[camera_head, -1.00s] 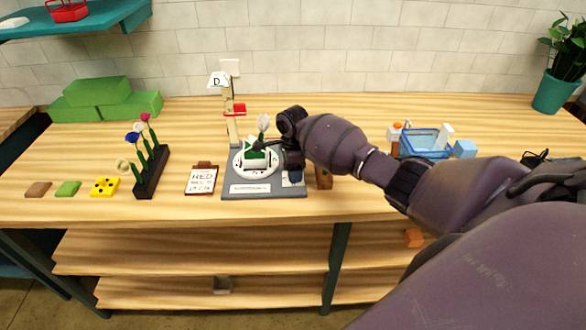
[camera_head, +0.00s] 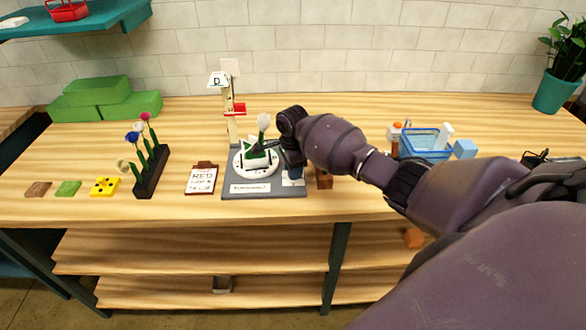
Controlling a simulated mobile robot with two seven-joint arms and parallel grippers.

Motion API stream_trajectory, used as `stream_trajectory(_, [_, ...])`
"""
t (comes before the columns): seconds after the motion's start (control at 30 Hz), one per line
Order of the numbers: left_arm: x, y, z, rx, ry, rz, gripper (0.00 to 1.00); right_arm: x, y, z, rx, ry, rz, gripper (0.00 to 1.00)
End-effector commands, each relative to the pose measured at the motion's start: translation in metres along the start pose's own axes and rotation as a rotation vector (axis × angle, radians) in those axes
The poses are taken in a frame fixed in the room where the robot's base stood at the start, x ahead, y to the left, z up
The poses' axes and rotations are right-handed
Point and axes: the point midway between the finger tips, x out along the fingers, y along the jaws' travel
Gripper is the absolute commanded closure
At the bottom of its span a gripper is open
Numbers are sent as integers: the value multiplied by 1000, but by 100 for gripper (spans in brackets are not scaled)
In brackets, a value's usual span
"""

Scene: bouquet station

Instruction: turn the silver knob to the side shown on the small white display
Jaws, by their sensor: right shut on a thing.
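My right gripper (camera_head: 277,149) is shut at the right side of a round white turntable (camera_head: 242,171) on a grey base (camera_head: 293,192). The silver knob is not clearly visible; the fingers and wrist hide the spot where they grip. A green and white piece stands tilted on the turntable (camera_head: 256,157), with a white flower (camera_head: 264,121) rising behind it. My left gripper is out of view.
A clipboard (camera_head: 201,178) reading "RED" and a dark rack of flowers (camera_head: 151,172) stand left of the base. A blue basket (camera_head: 424,143) stands farther right. The front right tabletop is behind my arm.

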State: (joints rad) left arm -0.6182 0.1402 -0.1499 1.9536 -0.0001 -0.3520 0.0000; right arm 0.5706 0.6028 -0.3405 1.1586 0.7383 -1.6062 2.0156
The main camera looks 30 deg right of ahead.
Motion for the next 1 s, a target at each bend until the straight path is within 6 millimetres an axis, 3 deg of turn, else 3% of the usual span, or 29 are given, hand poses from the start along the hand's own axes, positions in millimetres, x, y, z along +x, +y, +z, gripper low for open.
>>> stream_trajectory(1.0, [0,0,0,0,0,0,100,0,0,0,-940,29,0,90])
